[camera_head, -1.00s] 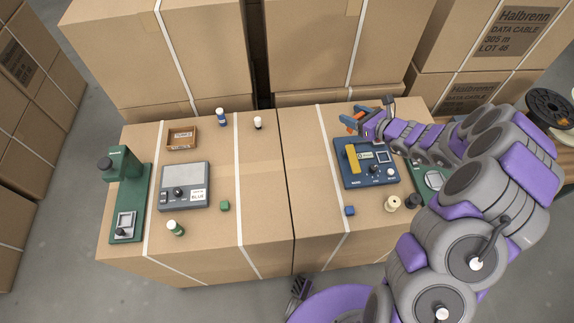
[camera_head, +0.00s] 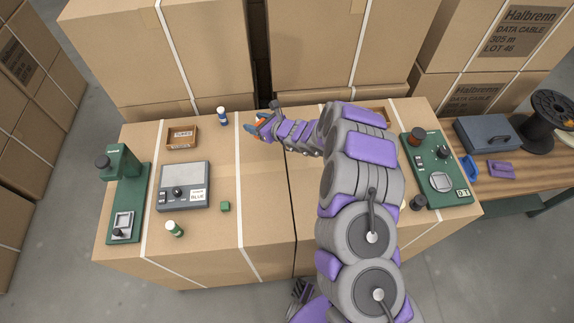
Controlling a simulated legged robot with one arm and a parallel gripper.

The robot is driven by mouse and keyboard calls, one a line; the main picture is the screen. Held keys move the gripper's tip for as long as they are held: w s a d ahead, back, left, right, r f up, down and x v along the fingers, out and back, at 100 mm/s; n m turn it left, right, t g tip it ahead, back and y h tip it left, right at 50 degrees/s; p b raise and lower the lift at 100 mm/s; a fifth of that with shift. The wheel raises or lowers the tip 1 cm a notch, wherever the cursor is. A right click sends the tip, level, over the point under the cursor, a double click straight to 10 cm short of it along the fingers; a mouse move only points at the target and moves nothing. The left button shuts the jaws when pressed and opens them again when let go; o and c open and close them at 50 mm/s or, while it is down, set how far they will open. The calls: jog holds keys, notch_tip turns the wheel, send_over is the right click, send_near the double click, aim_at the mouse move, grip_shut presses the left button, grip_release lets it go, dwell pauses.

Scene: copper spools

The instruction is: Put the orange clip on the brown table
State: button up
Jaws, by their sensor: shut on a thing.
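My gripper (camera_head: 257,127) is above the cardboard-box surface, left of its middle seam. It is shut on a small orange piece (camera_head: 264,121), which I take for the orange clip; jaws and arm hide most of it. A bit of blue shows at the gripper's tip, and I cannot tell what it belongs to. The brown table (camera_head: 517,186) is a wooden top at the far right, well apart from my gripper.
The table holds a black spool (camera_head: 550,118), a grey-blue case (camera_head: 487,135), a blue item (camera_head: 470,168) and a purple item (camera_head: 502,169). A green device (camera_head: 436,170) stands at the boxes' right end. A grey scale-like device (camera_head: 184,187) and green stand (camera_head: 125,200) are left.

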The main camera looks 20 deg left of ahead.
jog(key=w+d, duration=0.1)
jog(key=d, duration=0.3)
jog(key=w+d+f+b, duration=0.1)
jog(key=w+d, duration=0.1)
jog(key=d, duration=0.2)
jog(key=w+d+f+b, duration=0.1)
jog(key=w+d, duration=0.1)
jog(key=d, duration=0.1)
jog(key=shift+w+d+f, duration=0.15)
jog(key=shift+w+d, duration=0.05)
jog(key=shift+d, duration=0.2)
jog(key=f, duration=0.1)
jog(key=d+f+b, duration=0.1)
jog(key=f, duration=0.1)
jog(key=shift+w+f, duration=0.1)
jog(key=shift+f, duration=0.25)
jog(key=shift+a+r, duration=0.1)
jog(key=shift+a, duration=0.15)
jog(key=o, duration=0.7)
jog(key=shift+a, duration=0.1)
jog(key=shift+c, duration=0.2)
jog(key=o, duration=0.4)
jog(key=shift+d, duration=0.2)
jog(key=shift+c, duration=0.2)
